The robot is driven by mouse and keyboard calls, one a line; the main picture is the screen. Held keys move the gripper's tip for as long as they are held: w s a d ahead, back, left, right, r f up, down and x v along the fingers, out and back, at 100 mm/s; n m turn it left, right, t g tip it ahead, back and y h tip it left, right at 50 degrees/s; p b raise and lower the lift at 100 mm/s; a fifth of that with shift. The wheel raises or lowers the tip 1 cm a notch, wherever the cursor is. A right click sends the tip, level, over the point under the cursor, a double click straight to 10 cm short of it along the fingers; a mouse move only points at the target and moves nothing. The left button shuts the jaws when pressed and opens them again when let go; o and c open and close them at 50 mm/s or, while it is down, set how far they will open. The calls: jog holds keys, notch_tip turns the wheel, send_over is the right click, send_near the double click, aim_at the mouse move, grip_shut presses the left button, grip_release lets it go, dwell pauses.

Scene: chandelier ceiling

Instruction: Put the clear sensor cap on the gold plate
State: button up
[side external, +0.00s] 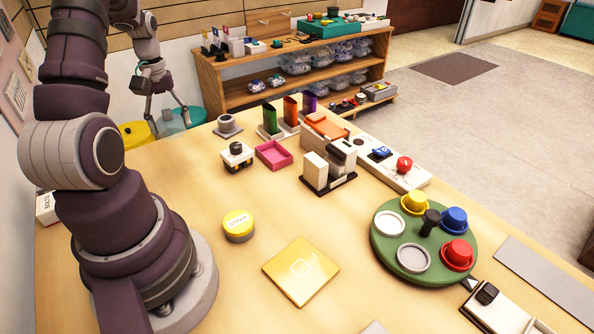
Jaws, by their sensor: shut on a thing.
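The gold plate (300,271) lies flat on the front middle of the wooden table, with a pale outline mark on it and nothing resting on it. My gripper (168,117) is at the upper left, beyond the table's back left edge and far from the plate. Its fingers point down and are spread around a pale, see-through shape, which looks like the clear sensor cap (171,123). The cap's outline is hard to make out against the bins behind.
A yellow button (238,226) sits left of the plate. A green round tray (389,266) with coloured knobs stands to its right. A pink tray (273,155), a white-and-black device (328,170) and coloured holders (291,111) stand farther back. The table around the plate is mostly clear.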

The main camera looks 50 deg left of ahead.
jog(key=shift+w+d+r+m, duration=0.4)
jog(key=shift+w+d+r, duration=0.2)
jog(key=shift+w+r, duration=0.3)
jog(key=w+d+m, duration=0.2)
jog(key=w+d, duration=0.3)
jog(key=m, duration=1.3)
send_over(302, 267)
jog(key=f, duration=0.1)
notch_tip(302, 267, down, 8)
jog(key=shift+f, duration=0.1)
jog(key=o, duration=0.9)
jog(key=shift+o, duration=0.2)
